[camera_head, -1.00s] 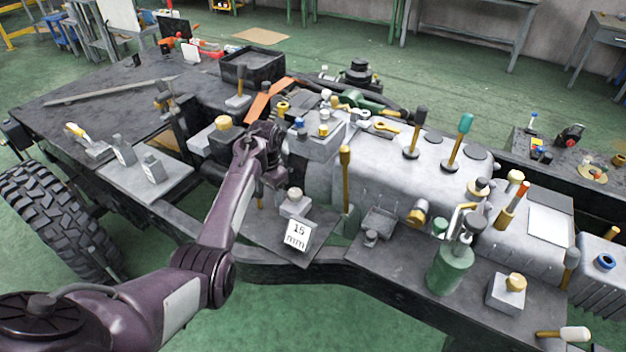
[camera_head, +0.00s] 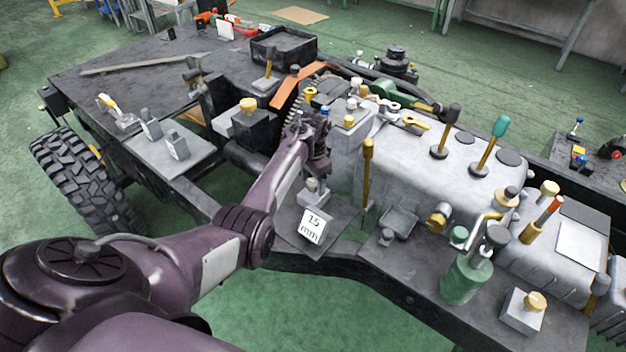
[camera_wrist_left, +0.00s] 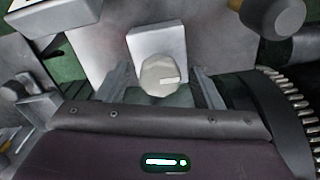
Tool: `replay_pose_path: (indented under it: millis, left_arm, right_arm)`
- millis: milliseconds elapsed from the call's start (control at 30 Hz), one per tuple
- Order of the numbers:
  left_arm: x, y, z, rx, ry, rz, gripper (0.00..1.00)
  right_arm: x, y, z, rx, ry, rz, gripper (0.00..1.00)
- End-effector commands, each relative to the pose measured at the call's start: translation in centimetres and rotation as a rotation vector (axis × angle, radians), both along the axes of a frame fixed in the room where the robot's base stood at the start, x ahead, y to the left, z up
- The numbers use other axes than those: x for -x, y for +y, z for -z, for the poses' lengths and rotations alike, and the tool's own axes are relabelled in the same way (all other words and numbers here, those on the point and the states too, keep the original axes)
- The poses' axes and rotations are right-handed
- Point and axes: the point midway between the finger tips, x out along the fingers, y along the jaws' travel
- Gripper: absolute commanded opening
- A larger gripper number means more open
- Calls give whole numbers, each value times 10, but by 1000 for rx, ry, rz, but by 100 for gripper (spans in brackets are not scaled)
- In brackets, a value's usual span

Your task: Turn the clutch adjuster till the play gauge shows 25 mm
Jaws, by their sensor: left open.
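The play gauge is a white card (camera_head: 312,226) reading 15 mm on the grey plate by the frame rail; part of a white card also shows at the upper left in the left wrist view (camera_wrist_left: 45,12). In the left wrist view, a pale round knob with a light pointer mark (camera_wrist_left: 161,76), seemingly the clutch adjuster, sits on a white block (camera_wrist_left: 157,40). My left gripper (camera_wrist_left: 164,88) is open, its fingers on either side of the knob; contact is unclear. My right gripper is out of view.
A toothed ring (camera_wrist_left: 285,105) stands close at the right of my left gripper in the wrist view. A yellow-topped post (camera_head: 367,172) rises right of the gauge. A green bottle (camera_head: 467,278) and a yellow-knobbed block (camera_head: 522,310) stand farther right.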

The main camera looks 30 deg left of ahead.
Motion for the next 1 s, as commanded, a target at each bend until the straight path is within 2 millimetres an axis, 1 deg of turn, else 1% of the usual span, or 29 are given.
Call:
replay_pose_path:
  millis: [67, 200, 533, 767, 1000]
  left_arm:
    - [0, 0, 0, -1, 0, 0, 60]
    - [0, 0, 0, -1, 0, 0, 59]
    - [0, 0, 0, -1, 0, 0, 16]
    - [0, 0, -1, 0, 0, -16, 16]
    - [0, 0, -2, -1, -1, -118, 16]
  right_arm:
    - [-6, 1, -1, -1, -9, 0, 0]
    - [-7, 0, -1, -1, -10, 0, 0]
    - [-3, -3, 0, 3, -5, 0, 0]
    - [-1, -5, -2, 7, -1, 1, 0]
    - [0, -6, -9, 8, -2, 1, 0]
